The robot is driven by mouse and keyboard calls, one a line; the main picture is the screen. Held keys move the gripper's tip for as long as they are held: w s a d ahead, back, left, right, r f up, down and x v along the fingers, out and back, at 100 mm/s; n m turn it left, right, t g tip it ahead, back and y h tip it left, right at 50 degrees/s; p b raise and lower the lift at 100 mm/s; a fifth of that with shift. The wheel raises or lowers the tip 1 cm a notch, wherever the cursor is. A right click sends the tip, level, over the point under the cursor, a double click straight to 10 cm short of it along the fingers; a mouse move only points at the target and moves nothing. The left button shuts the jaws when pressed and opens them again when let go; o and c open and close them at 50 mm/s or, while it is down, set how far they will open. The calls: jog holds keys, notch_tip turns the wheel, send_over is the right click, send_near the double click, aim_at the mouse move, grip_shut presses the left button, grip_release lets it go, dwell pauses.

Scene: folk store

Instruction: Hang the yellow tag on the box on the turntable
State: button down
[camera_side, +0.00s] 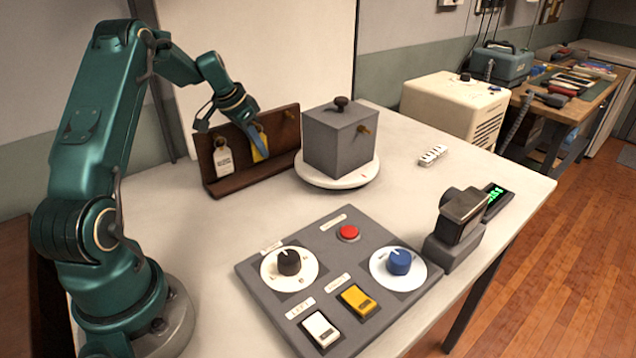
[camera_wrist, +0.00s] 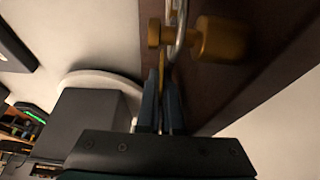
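The yellow tag (camera_side: 259,154) hangs on the dark wooden rack, partly covered by a finger of my gripper (camera_side: 258,143). In the wrist view my gripper (camera_wrist: 162,105) has its narrow fingers close together on either side of the tag's thin edge (camera_wrist: 162,72), and looks shut on it. A metal ring (camera_wrist: 177,30) above the tag is around a brass-coloured peg (camera_wrist: 218,40). The grey box (camera_side: 335,148) stands on the round white turntable (camera_side: 337,181). A brass peg (camera_side: 364,130) sticks out of the box's right face, and a dark knob tops it.
A white tag (camera_side: 223,160) hangs left of the yellow one on the rack (camera_side: 212,186). A control panel (camera_side: 262,290) with dials, a red button and switches lies in front. A scanner-like device (camera_side: 459,225) stands at right. The table between rack and panel is clear.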

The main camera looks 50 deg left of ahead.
dwell(0.4)
jog(key=c, duration=1)
grip_release()
jog(key=shift+r, duration=0.1)
